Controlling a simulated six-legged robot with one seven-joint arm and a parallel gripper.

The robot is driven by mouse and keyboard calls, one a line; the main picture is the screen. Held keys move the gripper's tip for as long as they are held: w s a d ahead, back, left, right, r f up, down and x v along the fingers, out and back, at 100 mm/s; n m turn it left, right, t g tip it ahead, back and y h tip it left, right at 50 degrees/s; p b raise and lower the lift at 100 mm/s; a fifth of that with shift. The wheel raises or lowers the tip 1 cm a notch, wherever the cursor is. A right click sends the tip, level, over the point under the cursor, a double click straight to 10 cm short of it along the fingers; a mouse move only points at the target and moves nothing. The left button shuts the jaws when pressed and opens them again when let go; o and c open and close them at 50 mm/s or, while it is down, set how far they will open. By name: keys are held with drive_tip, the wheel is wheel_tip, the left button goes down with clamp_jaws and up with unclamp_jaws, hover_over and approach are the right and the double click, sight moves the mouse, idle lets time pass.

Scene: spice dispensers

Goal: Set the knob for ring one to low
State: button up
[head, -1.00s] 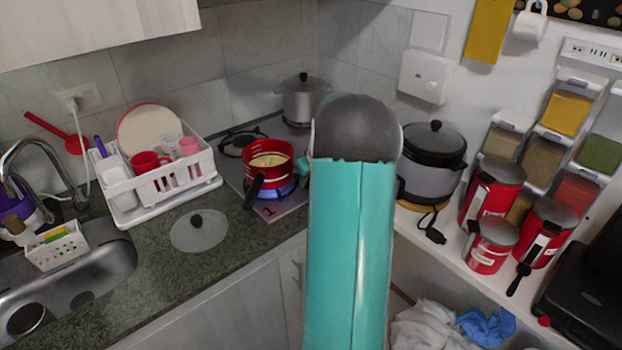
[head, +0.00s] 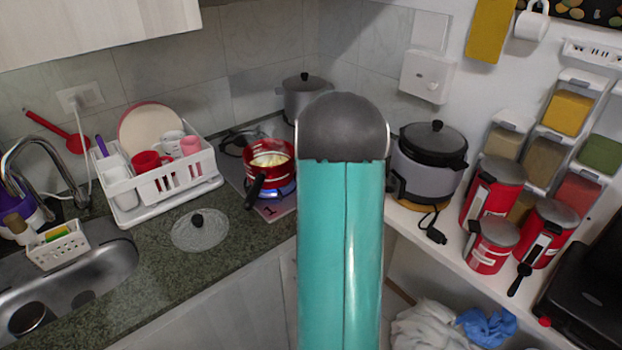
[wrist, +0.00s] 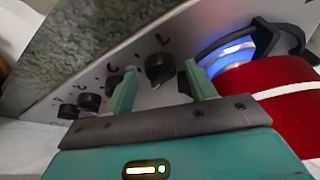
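The knob for ring one (wrist: 159,68) appears to be the dark round knob nearest the lit burner in the wrist view. Its exact setting is hard to read. My gripper (wrist: 161,75) is open, with one finger on each side of that knob in the picture; I cannot tell whether they touch it. Ring one has a blue flame (wrist: 233,53), which also glows in the head view (head: 283,191) beside a "1" marking. A red pot (wrist: 290,105) stands on it; the head view shows yellow food in the pot (head: 272,176). My arm hides the gripper and knobs there.
More dark knobs (wrist: 90,102) line the panel to the left in the wrist view. The pot's black handle (head: 255,191) sticks out over the front. A glass lid (head: 200,231) lies on the counter, left of the hob. A rice cooker (head: 428,180) stands right of my arm.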

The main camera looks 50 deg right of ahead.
drive_tip(key=v, duration=1.3)
drive_tip(key=shift+r, duration=0.4)
drive_tip(key=shift+a, duration=0.1)
drive_tip(key=w+d+n+g+y, duration=0.2)
drive_tip(key=d+n+y, duration=0.5)
drive_tip(key=n, duration=1.1)
drive_tip(key=shift+h, duration=0.4)
drive_tip(key=x, duration=0.4)
drive_tip(key=d+x, duration=0.1)
drive_tip(key=x, duration=0.8)
drive_tip(key=shift+w+d+f, duration=0.1)
drive_tip(key=shift+w+f, duration=0.2)
drive_tip(key=shift+f, duration=0.05)
drive_tip(key=c, duration=1)
